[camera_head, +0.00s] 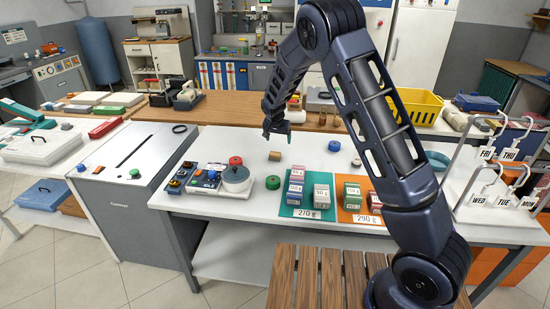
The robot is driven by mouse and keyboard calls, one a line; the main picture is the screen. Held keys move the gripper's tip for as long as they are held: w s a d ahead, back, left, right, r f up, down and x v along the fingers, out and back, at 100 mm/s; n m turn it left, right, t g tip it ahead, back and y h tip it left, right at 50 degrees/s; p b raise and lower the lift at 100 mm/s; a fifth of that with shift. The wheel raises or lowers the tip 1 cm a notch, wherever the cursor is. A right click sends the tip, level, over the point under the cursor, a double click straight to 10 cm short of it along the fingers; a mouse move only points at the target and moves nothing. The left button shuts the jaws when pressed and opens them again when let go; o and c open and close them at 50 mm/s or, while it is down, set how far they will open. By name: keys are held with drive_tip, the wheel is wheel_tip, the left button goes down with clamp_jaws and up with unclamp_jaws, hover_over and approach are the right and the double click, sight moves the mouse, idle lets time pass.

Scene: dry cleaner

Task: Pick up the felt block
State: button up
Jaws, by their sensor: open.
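A small tan block (274,156) lies on the white table (255,143); it may be the felt block, but it is too small to tell its material. My gripper (274,136) hangs in the air near the block, appearing just above it in the picture, open and holding nothing. The exact height and gap between fingers and block cannot be told from this one view. No other clear candidate for the felt block shows.
Small boxes sit on a teal mat (292,211) and an orange mat (346,216). A tag rack (465,214) stands right. The tabletop around the block is mostly clear.

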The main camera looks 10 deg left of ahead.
sight(275, 153)
drive_tip(key=f, duration=0.2)
drive_tip(key=w+a+f, duration=0.1)
drive_tip(key=f, duration=0.3)
drive_tip(key=shift+w+a, duration=0.3)
drive_tip(key=shift+w, duration=0.1)
drive_tip(key=shift+a+x, duration=0.2)
drive_tip(key=shift+x, duration=1.4)
drive_tip(key=shift+a+x, duration=0.15)
drive_tip(key=shift+x, duration=1.4)
drive_tip(key=shift+w, duration=0.1)
drive_tip(key=shift+c, duration=0.2)
drive_tip(key=c, duration=1)
